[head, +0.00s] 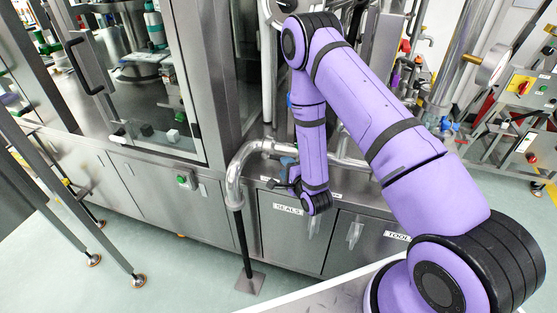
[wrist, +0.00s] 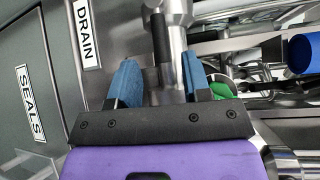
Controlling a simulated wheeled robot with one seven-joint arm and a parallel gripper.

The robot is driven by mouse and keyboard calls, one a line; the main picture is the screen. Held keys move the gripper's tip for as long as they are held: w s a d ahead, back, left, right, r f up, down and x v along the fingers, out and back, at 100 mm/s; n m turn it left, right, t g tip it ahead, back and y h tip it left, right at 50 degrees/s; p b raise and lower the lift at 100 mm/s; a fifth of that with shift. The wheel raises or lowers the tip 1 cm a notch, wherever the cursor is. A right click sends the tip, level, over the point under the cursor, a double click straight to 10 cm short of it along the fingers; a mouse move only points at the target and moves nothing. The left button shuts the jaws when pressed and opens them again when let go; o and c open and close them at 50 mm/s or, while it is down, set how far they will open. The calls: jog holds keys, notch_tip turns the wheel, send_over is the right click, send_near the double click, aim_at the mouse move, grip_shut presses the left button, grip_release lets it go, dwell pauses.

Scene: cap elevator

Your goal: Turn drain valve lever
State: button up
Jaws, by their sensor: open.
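The drain valve lever shows in the wrist view as a black bar (wrist: 160,40) on a steel pipe fitting (wrist: 178,14), beside a DRAIN label (wrist: 86,33). My gripper (wrist: 161,75) is open, with one blue finger on each side of the lever's line. The lever's lower end lies between the fingers in the picture; I cannot tell whether either finger touches it. In the head view my gripper (head: 287,172) is small, beside the bent steel pipe (head: 240,165) at the machine front. I cannot make out the lever there.
Below the pipe are cabinet doors with SEALS (head: 288,209) and TOOLS (head: 397,236) labels. A pipe stand (head: 245,245) rises from the floor left of my gripper. In the wrist view a green part (wrist: 222,90) and a blue cylinder (wrist: 303,53) lie to the right.

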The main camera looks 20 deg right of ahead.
aim_at(274, 158)
jog(key=x, duration=0.5)
jog(key=shift+w+a, duration=0.1)
jog(key=shift+w, duration=0.3)
grip_shut()
